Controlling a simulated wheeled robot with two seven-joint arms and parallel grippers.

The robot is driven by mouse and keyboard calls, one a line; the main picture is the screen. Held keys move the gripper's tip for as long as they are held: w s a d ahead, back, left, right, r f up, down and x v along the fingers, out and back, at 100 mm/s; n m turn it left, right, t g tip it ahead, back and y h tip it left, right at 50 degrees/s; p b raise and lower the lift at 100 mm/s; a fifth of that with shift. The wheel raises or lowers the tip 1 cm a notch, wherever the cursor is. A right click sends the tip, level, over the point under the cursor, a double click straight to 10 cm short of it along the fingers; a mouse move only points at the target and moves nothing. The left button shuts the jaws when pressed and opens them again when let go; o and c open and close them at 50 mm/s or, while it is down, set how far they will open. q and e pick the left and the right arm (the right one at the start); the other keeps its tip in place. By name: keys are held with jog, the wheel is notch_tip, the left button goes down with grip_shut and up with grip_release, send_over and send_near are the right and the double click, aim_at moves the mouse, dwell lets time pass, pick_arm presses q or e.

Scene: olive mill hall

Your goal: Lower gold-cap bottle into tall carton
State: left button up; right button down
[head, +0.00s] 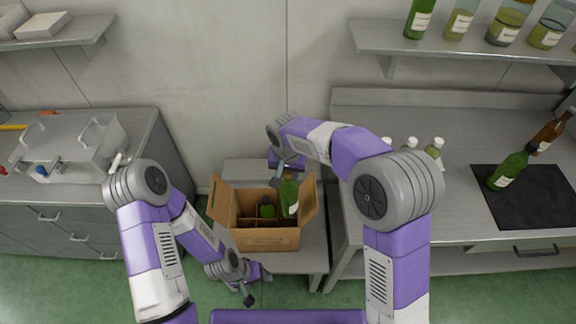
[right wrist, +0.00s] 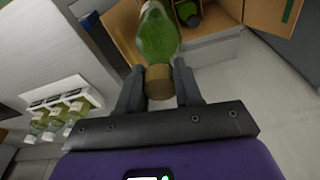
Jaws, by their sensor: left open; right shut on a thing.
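The tall carton (head: 265,238) stands on a low grey bench with its flaps spread open and dividers inside. My right gripper (head: 287,168) is above the carton's right side, shut on the neck of the gold-cap bottle (head: 290,194). In the right wrist view the gold cap (right wrist: 158,82) sits between the fingers and the green body (right wrist: 158,38) points toward the open carton (right wrist: 115,25). The bottle's base is hidden in the head view. My left gripper (head: 250,286) is open and empty, low in front of the bench.
Shelves hang above both sides.

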aim_at(287, 212)
jog(key=shift+s+f+b, duration=0.3)
jog(key=shift+f+b, duration=0.2)
jog(key=shift+f, duration=0.2)
notch_tip(287, 212, down, 27)
jog(key=b, duration=1.9)
jog(key=shift+w+f+b, duration=0.15)
jog(key=shift+f+b, duration=0.05)
jog(key=shift+b, duration=0.15)
jog(key=c, duration=0.7)
grip_release()
jog(key=shift+d+f, duration=0.1)
jog(key=shift+f, duration=0.05)
jog(key=r, duration=0.2)
jog(key=s+r+p, duration=0.1)
jog(key=r, duration=0.2)
jog(key=r+p, duration=0.1)
jog(key=r, duration=0.1)
jog(key=shift+s+a+r, duration=0.15)
jog(key=shift+a+r, duration=0.15)
jog(key=shift+r, duration=0.1)
